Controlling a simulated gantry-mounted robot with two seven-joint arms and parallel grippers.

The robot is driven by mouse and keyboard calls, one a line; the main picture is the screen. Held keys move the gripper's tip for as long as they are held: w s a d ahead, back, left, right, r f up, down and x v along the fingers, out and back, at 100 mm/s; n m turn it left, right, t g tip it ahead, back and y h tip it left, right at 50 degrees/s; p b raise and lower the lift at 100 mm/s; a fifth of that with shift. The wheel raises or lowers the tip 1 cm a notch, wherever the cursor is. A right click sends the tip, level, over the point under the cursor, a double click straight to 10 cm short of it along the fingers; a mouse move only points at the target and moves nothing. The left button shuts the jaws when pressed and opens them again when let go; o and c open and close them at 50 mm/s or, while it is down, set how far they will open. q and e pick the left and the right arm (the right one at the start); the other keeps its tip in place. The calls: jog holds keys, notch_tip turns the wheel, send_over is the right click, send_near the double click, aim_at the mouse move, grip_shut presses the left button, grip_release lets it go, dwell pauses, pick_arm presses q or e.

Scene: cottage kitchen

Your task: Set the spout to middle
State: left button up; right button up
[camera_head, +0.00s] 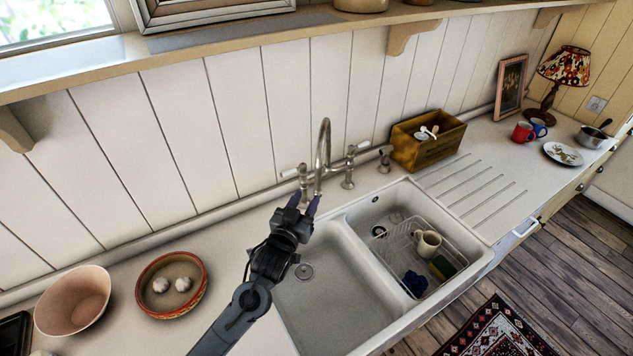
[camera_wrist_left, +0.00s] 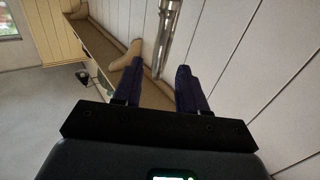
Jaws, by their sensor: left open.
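The metal spout (camera_head: 324,150) is a tall curved tube rising from the tap behind the sink. In the head view it stands close to the divider between the two basins. My left gripper (camera_head: 304,199) is open and empty, in front of the tap's lower part, over the back of the left basin. In the left wrist view the spout (camera_wrist_left: 167,35) shows as a metal tube just beyond the open fingers (camera_wrist_left: 158,80). I cannot tell whether a finger touches it. My right gripper is not in view.
The white double sink (camera_head: 335,240) has a wire rack (camera_head: 410,250) with a mug (camera_head: 428,243) in its right basin. A wooden box (camera_head: 425,150) stands right of the tap. A bowl (camera_head: 72,300) and a dish with garlic (camera_head: 170,284) sit at left.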

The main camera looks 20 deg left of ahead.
aim_at(317, 181)
pick_arm(q)
jog(key=w+p, duration=0.1)
jog(key=w, duration=0.8)
jog(key=shift+w, duration=0.35)
grip_shut()
